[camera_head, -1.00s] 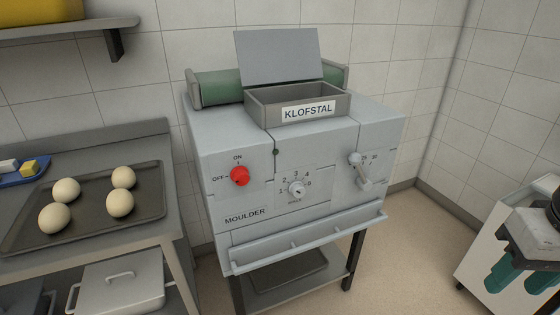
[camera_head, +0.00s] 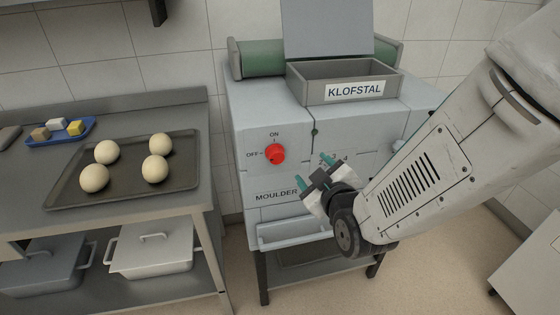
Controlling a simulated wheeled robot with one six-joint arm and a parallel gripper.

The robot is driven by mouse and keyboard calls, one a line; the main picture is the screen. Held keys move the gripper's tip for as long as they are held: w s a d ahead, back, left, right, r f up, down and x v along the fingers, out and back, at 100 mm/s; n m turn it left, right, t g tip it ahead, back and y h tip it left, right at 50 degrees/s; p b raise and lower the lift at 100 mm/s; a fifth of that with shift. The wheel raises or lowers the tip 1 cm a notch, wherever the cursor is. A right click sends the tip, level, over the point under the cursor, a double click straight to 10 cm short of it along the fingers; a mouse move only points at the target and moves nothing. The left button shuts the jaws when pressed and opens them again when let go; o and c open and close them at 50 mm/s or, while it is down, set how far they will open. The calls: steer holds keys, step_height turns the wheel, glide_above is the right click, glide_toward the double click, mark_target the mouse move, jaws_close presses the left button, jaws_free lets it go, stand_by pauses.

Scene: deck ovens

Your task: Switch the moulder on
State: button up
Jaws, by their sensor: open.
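The moulder (camera_head: 250,106) is a light grey machine on a stand, with a KLOFSTAL label on its hopper and MOULDER on its front. Its red knob (camera_head: 274,153) is on the upper left of the front panel, with OFF marked to its left and ON above it. The knob's exact pointing is too small to tell. My gripper (camera_head: 313,172) is open and empty, with teal fingertips, in front of the panel to the right of and a little below the knob. It appears apart from the knob. My gripper and arm hide the numbered dial and most of the right-hand lever.
A steel table at left holds a dark tray (camera_head: 64,196) with several dough balls and a blue tray (camera_head: 38,142) with small blocks. Lidded bins stand on its lower shelf. A pale cabinet (camera_head: 532,262) is at right. A tray ledge (camera_head: 290,234) juts below the panel.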

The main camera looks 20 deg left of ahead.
mark_target(277, 159)
steer(key=s+a+f+n+t+y, duration=0.1)
steer(key=s+a+n+y, duration=0.15)
steer(key=a, duration=0.25)
steer(key=x, duration=0.6)
steer(key=shift+w+a+f, duration=0.15)
steer(key=shift+w+a, duration=0.05)
steer(key=shift+w, duration=0.1)
steer(key=c, duration=1)
